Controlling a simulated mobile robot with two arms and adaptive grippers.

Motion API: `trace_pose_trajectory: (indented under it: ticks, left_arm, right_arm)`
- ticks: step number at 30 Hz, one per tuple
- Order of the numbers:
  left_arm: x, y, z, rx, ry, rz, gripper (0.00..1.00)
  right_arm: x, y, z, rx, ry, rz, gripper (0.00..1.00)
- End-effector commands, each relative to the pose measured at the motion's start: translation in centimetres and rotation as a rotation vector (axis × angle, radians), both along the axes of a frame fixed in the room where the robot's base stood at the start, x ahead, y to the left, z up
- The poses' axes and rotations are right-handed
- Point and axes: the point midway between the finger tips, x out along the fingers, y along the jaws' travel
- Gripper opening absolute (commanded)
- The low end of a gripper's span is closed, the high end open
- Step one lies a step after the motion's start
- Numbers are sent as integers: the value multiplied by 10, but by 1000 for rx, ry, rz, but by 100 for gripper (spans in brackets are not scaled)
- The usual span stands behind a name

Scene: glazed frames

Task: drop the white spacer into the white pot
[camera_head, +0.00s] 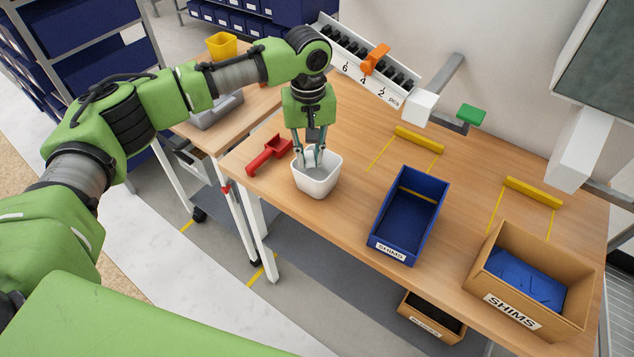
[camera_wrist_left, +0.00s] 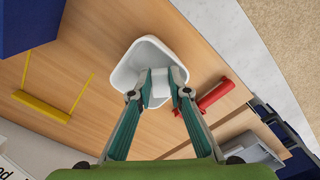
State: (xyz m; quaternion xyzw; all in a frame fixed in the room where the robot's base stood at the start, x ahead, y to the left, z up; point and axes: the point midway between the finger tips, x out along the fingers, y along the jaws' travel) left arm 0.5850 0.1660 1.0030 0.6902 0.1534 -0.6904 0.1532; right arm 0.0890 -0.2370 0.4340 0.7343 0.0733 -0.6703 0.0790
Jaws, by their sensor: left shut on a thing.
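The white pot (camera_head: 318,183) stands upright near the left front edge of the wooden table. My left gripper (camera_head: 314,160) points down over it, with its fingertips at the pot's mouth. In the left wrist view the pot (camera_wrist_left: 128,78) lies behind the fingertips. There the left gripper (camera_wrist_left: 163,90) is shut on the small white spacer (camera_wrist_left: 161,88), which shows between the fingertips against the pot's pale inside. In the head view the spacer is hard to tell from the pot. How far the fingertips reach below the rim is unclear. My right gripper is not in view.
A red scoop (camera_head: 269,155) lies just left of the pot. A blue bin (camera_head: 408,215) and a cardboard SHIMS box (camera_head: 520,285) stand to the right. A rack with an orange slider (camera_head: 375,59) is at the back. Bare table lies between pot and blue bin.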

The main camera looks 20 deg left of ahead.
Motion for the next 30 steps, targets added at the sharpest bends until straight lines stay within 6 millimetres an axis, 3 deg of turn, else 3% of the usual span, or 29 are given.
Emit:
trace_pose_trajectory:
  ticks: [10, 12, 13, 24, 30]
  left_arm:
    - [0, 0, -3, 0, -1, 1, 7]
    - [0, 0, -3, 0, -1, 1, 30]
    - [0, 0, -3, 0, -1, 1, 37]
    - [0, 0, -2, 0, -1, 1, 37]
    - [1, 0, 24, -1, -4, 0, 37]
  right_arm:
    - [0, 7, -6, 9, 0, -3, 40]
    - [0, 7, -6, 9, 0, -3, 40]
    - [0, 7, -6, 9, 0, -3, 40]
    - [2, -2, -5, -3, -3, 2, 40]
    - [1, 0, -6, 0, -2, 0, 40]
